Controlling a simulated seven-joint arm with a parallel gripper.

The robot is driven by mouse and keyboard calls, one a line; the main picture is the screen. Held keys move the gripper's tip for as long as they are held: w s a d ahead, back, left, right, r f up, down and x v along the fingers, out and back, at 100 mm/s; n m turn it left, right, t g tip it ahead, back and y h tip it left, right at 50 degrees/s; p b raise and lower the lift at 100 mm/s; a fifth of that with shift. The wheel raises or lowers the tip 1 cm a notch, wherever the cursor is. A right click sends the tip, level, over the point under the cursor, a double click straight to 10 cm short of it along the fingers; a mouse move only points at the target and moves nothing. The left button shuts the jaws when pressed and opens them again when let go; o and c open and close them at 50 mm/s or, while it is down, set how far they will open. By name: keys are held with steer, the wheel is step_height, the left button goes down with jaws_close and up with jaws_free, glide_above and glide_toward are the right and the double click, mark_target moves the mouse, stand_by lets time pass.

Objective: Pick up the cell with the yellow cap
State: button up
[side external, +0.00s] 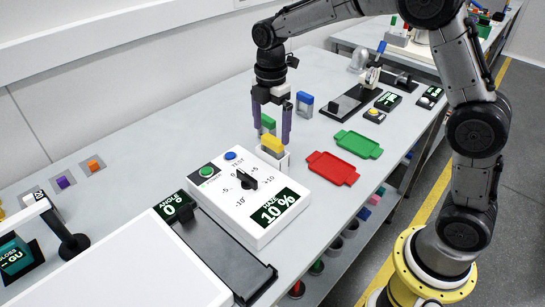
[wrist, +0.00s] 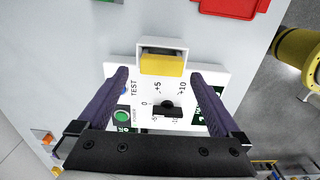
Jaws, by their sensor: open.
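The cell with the yellow cap (side external: 272,144) stands in a white holder (side external: 283,160) at the far end of a white meter box (side external: 228,180).
A red tray (side external: 331,168) and a green tray (side external: 359,144) lie to the right. The meter box has a black knob (side external: 248,183) and a display (side external: 274,209).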

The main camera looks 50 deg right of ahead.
mark_target(272, 138)
step_height(272, 138, down, 4)
steer(key=shift+s+d+f, duration=0.1)
steer(key=shift+d+f, duration=0.05)
steer(key=shift+c, duration=0.2)
jaws_close()
stand_by(0.4)
